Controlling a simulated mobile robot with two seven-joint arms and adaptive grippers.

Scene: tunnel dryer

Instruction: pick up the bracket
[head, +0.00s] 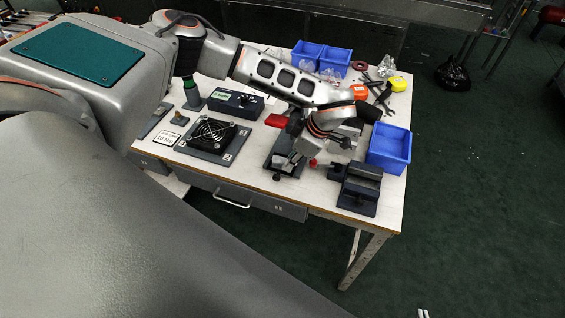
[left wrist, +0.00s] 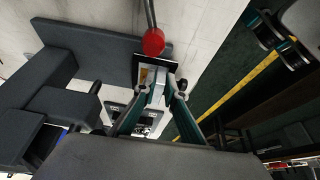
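A pale metal piece that looks like the bracket (left wrist: 156,92) lies between the fingers of my left gripper (left wrist: 160,84) in the left wrist view. The fingers come close on both sides of it, but I cannot tell whether they touch or grip it. In the head view my left gripper (head: 289,163) points down over a dark fixture (head: 285,172) near the table's front edge. My wrist hides most of the bracket there. My right gripper is not in view.
A dark vise (head: 358,190) stands just right of my left gripper, beside a red knob (head: 313,162). A blue bin (head: 389,149) is behind the vise. Two blue bins (head: 333,61) and loose tools are at the back.

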